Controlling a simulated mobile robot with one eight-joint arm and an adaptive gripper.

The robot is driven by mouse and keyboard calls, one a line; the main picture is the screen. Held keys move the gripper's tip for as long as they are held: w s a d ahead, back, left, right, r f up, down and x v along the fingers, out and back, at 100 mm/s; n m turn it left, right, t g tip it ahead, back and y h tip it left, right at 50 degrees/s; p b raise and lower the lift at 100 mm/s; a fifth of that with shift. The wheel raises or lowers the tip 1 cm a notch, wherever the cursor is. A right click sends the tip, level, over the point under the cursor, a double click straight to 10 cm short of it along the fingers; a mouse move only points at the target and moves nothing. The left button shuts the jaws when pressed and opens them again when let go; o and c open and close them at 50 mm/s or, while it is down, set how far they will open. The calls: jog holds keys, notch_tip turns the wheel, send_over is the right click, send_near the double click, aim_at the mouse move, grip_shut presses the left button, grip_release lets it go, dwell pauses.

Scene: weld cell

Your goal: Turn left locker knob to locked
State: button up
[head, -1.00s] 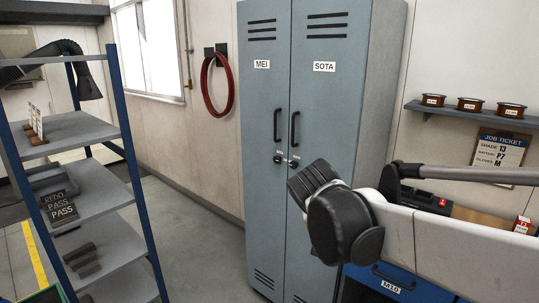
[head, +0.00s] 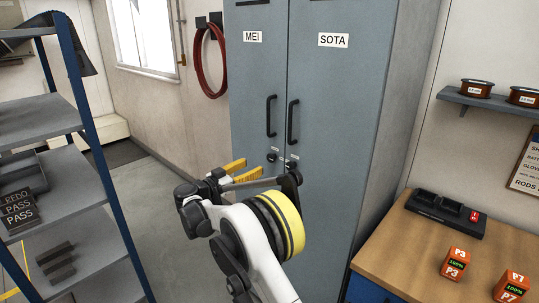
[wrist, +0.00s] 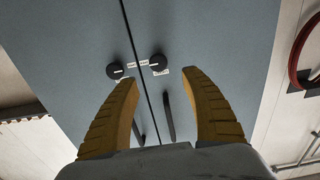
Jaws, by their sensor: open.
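The left locker door (head: 258,90), labelled MEI, is closed. Its small dark round knob (head: 272,157) sits below the handle near the door's inner edge. The wrist view is upside down, and there the left knob (wrist: 158,62) is the one on the right, beside a small white label. The SOTA locker's knob (wrist: 115,71) is close beside it. My gripper (head: 250,169) has yellow fingers, open and empty, in front of the knobs. In the wrist view, my gripper (wrist: 160,76) has the left knob ahead between its fingertips, without visible contact. The knob's exact setting is too small to read.
Two black door handles (head: 271,115) stand just above the knobs. A blue-posted shelf rack (head: 100,160) is at the left. A wooden bench (head: 400,255) with a charger (head: 445,213) and orange battery blocks (head: 457,262) is at the right. Floor between rack and lockers is clear.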

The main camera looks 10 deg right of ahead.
aim_at(270, 158)
jog(key=b+x, duration=0.2)
jog(key=x, duration=0.8)
jog(key=shift+d, duration=0.2)
jog(key=c, duration=1.2)
